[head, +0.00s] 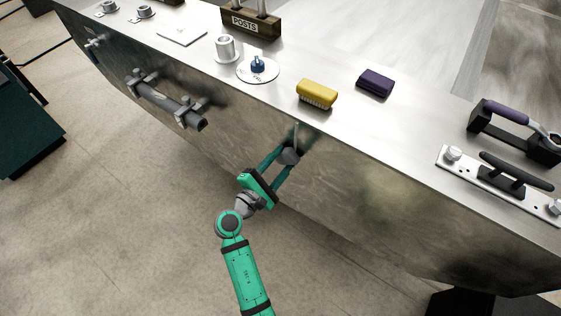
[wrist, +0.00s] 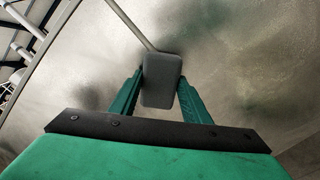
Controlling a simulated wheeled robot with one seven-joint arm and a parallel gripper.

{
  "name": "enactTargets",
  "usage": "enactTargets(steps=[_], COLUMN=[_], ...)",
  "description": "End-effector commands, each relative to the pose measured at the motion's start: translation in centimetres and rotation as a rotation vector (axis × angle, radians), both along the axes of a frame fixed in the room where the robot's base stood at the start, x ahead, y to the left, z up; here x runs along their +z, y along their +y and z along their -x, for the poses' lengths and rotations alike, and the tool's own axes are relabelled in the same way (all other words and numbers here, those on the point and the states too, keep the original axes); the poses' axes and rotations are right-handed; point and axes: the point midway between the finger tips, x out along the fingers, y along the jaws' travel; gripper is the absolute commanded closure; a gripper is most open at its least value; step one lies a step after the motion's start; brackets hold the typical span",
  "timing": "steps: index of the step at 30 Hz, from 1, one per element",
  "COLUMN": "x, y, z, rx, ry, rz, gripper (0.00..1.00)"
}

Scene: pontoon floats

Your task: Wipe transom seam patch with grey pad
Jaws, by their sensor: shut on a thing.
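My gripper (head: 287,163) is at the vertical front face of the metal float, below the top edge. It is shut on a grey pad (wrist: 162,80), which sits between the two green fingers in the wrist view. The pad also shows in the head view (head: 290,156), at the metal face; I cannot tell for sure whether it touches. Dark smudges (wrist: 195,25) show on the metal around the pad. The part of the seam behind the pad is hidden.
On the metal top (head: 340,135) lie a yellow brush (head: 317,93), a dark purple block (head: 375,82), a round plate with a blue knob (head: 258,67) and a wooden POSTS box (head: 252,22). A grey bar fitting (head: 168,102) sticks out from the face at left.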

Motion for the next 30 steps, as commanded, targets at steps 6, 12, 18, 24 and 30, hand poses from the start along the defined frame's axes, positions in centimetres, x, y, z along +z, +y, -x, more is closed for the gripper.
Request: enactTargets(steps=[6,12,18,24,30], x=[0.0,0.0,0.0,0.0,0.0], y=[-0.3,-0.4,-1.2,-2.4,-3.3], z=[-0.3,-0.3,0.3,1.3,2.1], rx=[-0.001,0.0,-0.001,-0.002,0.001], ry=[0.0,0.0,-0.001,-0.001,-0.001], rz=[0.0,0.0,0.0,0.001,0.0], gripper=[0.75,0.75,0.75,0.75,0.75])
